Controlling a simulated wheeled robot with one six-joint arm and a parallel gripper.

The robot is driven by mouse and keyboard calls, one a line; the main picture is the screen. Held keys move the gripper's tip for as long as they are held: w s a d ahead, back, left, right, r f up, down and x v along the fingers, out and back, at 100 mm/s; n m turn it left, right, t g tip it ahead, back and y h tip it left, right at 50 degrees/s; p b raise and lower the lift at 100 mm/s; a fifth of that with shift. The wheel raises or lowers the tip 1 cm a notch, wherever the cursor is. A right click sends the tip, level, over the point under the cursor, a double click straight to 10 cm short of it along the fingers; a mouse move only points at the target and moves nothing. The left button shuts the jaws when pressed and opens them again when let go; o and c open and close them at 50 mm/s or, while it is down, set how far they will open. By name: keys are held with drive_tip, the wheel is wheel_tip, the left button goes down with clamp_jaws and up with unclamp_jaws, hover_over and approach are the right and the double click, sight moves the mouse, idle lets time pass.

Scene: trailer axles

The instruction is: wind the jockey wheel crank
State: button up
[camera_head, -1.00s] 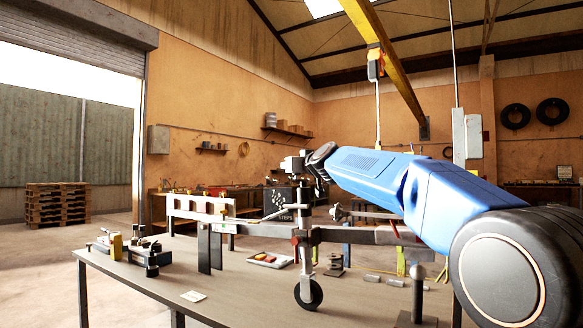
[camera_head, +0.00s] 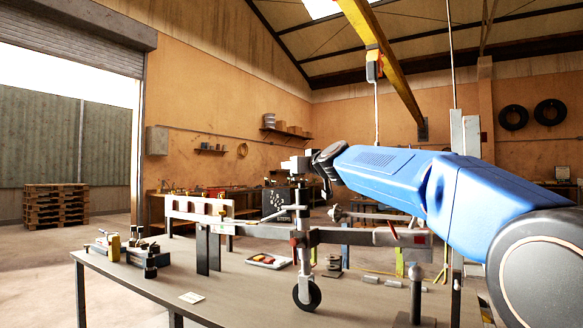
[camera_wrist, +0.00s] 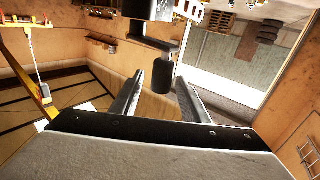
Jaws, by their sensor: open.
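The jockey wheel (camera_head: 307,294) stands on its post (camera_head: 303,235) at the front of the trailer frame on the bench. My gripper (camera_head: 297,165) is at the top of this post in the head view, small and partly merged with what is there. In the wrist view my gripper (camera_wrist: 160,78) is open, its two dark fingers spread. A black cylindrical crank grip (camera_wrist: 163,76) shows in the gap near the fingertips, with a dark crank arm (camera_wrist: 147,40) beyond it. The fingers do not visibly press on the grip. I cannot tell how deep it lies between them.
The bench (camera_head: 235,295) carries clamp-like parts (camera_head: 145,250) at the left, a small tray (camera_head: 268,261) and an upright grey pin (camera_head: 416,290) at the right. The trailer's grey beam (camera_head: 375,237) runs right behind the post. Bench space left of the wheel is mostly clear.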

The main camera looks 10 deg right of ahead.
drive_tip(key=v, duration=1.3)
drive_tip(key=shift+r, duration=0.1)
